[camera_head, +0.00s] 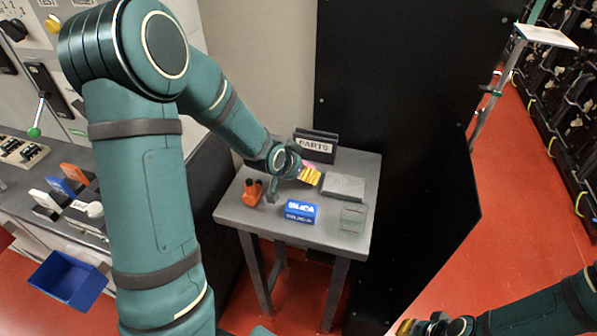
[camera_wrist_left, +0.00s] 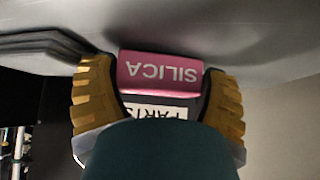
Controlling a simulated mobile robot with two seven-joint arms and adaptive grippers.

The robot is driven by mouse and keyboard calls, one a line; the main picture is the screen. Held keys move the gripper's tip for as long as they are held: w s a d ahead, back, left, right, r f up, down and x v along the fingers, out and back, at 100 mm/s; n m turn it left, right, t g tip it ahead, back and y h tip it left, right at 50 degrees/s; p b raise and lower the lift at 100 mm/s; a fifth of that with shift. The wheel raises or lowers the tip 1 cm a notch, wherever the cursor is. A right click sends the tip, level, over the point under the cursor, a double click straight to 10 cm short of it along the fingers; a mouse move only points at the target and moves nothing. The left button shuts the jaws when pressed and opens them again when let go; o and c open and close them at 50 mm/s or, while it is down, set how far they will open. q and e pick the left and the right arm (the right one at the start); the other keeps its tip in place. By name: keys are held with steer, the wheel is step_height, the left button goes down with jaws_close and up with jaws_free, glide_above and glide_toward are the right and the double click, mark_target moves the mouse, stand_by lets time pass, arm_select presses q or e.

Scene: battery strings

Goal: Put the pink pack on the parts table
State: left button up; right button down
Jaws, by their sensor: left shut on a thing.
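My left gripper (camera_head: 309,176) is over the back part of the grey parts table (camera_head: 330,234), in front of the black PARTS sign (camera_head: 315,145). Its yellow fingers are shut on the pink pack, of which only a small pink edge (camera_head: 308,163) shows in the head view. In the left wrist view the pink pack (camera_wrist_left: 160,73), lettered SILICA, sits between both fingers (camera_wrist_left: 160,100) close to the grey table surface. I cannot tell whether it touches the table. My right gripper (camera_head: 405,327) is partly cut off at the bottom edge; its opening is unclear.
On the table are an orange tool (camera_head: 252,192), a blue SILICA pack (camera_head: 300,210), a grey flat block (camera_head: 343,187) and a grey-green box (camera_head: 353,217). A black panel (camera_head: 400,120) stands right of the table. A blue bin (camera_head: 68,280) is at left.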

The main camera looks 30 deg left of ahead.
arm_select(q)
steer(key=shift+f, duration=0.1)
steer(key=o, duration=1)
steer(key=p+v, duration=0.2)
steer(key=v, duration=1)
steer(key=shift+s, duration=0.1)
